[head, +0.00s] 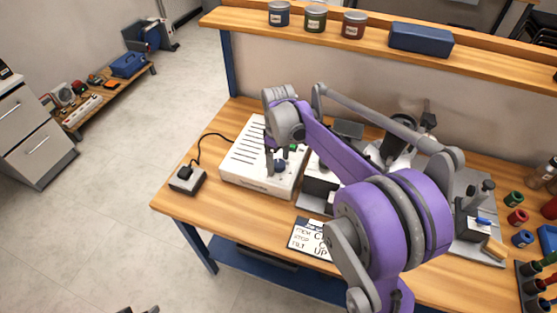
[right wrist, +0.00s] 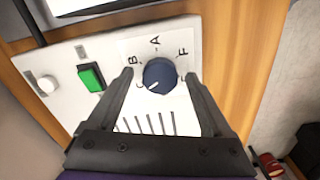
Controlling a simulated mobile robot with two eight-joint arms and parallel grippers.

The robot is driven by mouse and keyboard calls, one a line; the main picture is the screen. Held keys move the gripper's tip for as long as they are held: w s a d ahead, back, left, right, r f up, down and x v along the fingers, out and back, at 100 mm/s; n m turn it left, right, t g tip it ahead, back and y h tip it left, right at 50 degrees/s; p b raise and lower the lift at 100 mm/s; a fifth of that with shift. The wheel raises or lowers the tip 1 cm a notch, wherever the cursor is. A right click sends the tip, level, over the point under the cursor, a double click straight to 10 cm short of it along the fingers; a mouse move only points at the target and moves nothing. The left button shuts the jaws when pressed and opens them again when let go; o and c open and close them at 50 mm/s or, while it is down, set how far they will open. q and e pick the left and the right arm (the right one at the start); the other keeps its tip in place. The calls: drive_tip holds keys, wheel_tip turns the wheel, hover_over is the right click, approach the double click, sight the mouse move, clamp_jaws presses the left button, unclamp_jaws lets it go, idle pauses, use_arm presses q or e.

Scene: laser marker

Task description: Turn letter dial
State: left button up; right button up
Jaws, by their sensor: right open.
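The letter dial (right wrist: 160,75) is a dark blue round knob on a pale panel, with the letters C, B, A and F around it. Its white mark points to the lower left in the right wrist view, near the C. In the head view the dial (head: 281,164) sits on the white slotted box (head: 240,178). My right gripper (right wrist: 162,75) is open, with one dark finger on each side of the dial; I cannot tell whether they touch it. A small dark part at the bottom edge of the head view may be my left gripper (head: 140,310).
A lettered card (head: 308,238) lies in front. Several jars line the shelf (head: 235,18).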

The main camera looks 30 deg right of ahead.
use_arm(q)
drive_tip(key=shift+w+r+p, duration=0.1)
drive_tip(key=shift+r+p, duration=0.25)
drive_tip(key=shift+r, duration=0.1)
use_arm(e)
wheel_tip(320, 180, up, 11)
drive_tip(key=shift+f, duration=0.1)
wheel_tip(320, 180, up, 7)
drive_tip(key=p, duration=0.4)
hover_over(279, 163)
use_arm(q)
drive_tip(key=r, duration=0.1)
drive_tip(key=w+r, duration=0.1)
drive_tip(key=r, duration=0.1)
drive_tip(key=w+r, duration=0.1)
drive_tip(key=r, duration=0.1)
drive_tip(key=shift+r, duration=0.25)
use_arm(e)
drive_tip(key=shift+w, duration=0.1)
use_arm(q)
drive_tip(key=shift+s, duration=0.15)
use_arm(e)
drive_tip(key=shift+a, duration=0.1)
